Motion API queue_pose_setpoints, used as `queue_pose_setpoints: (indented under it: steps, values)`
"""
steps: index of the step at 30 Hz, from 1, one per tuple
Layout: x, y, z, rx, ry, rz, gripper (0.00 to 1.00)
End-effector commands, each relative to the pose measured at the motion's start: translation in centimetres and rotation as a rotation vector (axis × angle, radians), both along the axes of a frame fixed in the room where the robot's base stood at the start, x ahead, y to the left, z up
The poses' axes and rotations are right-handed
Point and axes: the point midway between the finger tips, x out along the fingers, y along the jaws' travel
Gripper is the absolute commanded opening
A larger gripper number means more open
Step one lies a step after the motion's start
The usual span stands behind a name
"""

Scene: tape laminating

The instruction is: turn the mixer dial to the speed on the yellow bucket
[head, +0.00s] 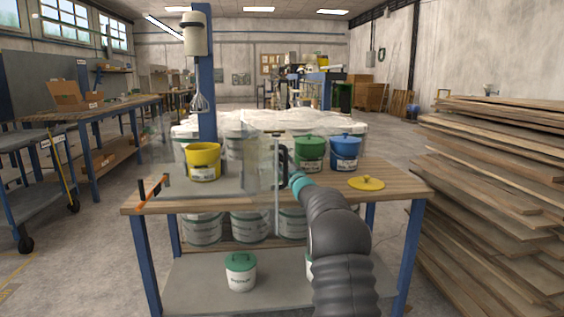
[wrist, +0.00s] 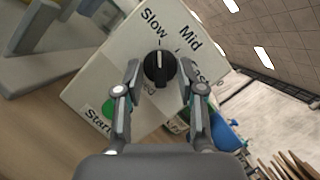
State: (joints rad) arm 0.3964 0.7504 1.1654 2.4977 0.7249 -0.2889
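The mixer dial (wrist: 157,70) is a black knob on a pale control box (wrist: 120,60) in the wrist view. Its white mark points up in the picture, roughly toward the word Slow. Mid is printed to the upper right and Fast, partly covered, to the right. A green Start button (wrist: 109,107) is at the lower left. My gripper (wrist: 159,76) is open, one finger on each side of the dial, with gaps visible. The yellow bucket (head: 203,160) stands on the bench under the mixer whisk (head: 199,103); its label is too small to read.
Clear guard panels (head: 259,165) stand around the bucket's place. Green (head: 310,150) and blue (head: 345,150) buckets are at the bench's back right. A yellow lid (head: 366,183) lies on the wooden top. Stacked boards (head: 500,180) fill the right side.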

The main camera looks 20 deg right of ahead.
Motion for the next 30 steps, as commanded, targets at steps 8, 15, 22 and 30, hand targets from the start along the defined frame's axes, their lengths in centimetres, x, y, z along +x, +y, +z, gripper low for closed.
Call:
queue_pose_setpoints:
  steps: [8, 15, 22, 30]
  values:
    - [0.0, 0.0, 0.0, 0.0, 0.0, 0.0, 0.11]
    - [0.0, -0.3, 0.0, 0.001, 0.0, 0.0, 0.0]
    - [-0.1, -0.1, -0.4, 0.038, -0.012, -0.002, 0.0]
    - [-0.1, 0.1, -1.0, 0.194, -0.059, -0.001, 0.0]
